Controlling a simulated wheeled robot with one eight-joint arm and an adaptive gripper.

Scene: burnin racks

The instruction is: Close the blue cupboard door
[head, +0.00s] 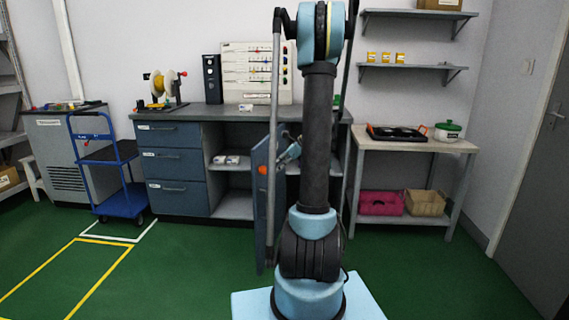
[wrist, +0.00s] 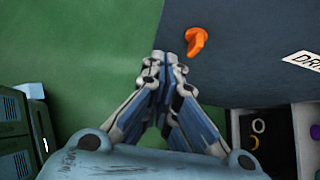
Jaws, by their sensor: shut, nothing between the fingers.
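The blue cupboard door (head: 260,205) stands open in the head view, swung out from the bench front and seen nearly edge-on. It carries an orange knob (head: 262,170). In the wrist view the dark blue door (wrist: 250,60) fills the upper right, with the orange knob (wrist: 196,41) and part of a white label. My gripper (wrist: 166,60) is shut and empty, its tips beside the door's edge, just left of and below the knob. I cannot tell whether it touches the door. My arm hides part of the cupboard in the head view.
The workbench (head: 180,116) has blue drawers (head: 172,168) on the left and open shelves with small boxes. A blue trolley (head: 122,203) stands left of it. A side table (head: 412,145) stands to the right. Green floor is clear at front left and right.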

